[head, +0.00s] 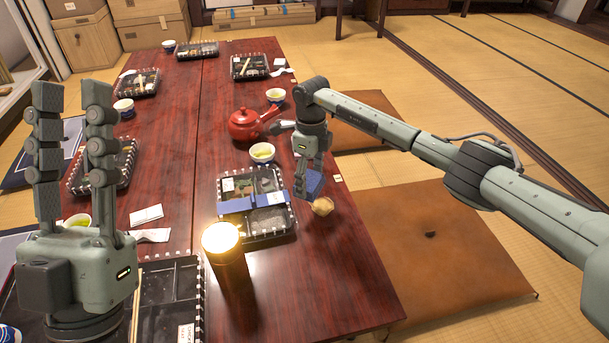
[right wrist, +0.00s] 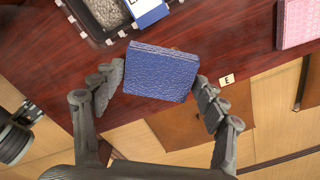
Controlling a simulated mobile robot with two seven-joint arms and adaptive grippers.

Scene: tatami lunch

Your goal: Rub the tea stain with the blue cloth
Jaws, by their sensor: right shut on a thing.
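My right gripper (head: 312,178) is shut on the blue cloth (head: 315,184), a thick folded pad, above the table's right edge. In the right wrist view the cloth (right wrist: 161,72) sits between the two fingertips (right wrist: 162,82). A small tan, rounded patch or lump (head: 322,206) shows just below the cloth in the head view; I cannot tell whether it is the tea stain. My left gripper (head: 75,95) is open and empty, fingers upright, at the left.
The dark red table (head: 300,270) carries several lunch boxes, one (head: 268,222) just left of the cloth. A red teapot (head: 245,124), a green tea cup (head: 262,153) and a glowing cylinder (head: 226,258) stand nearby. A pink pad (right wrist: 298,24) shows in the right wrist view.

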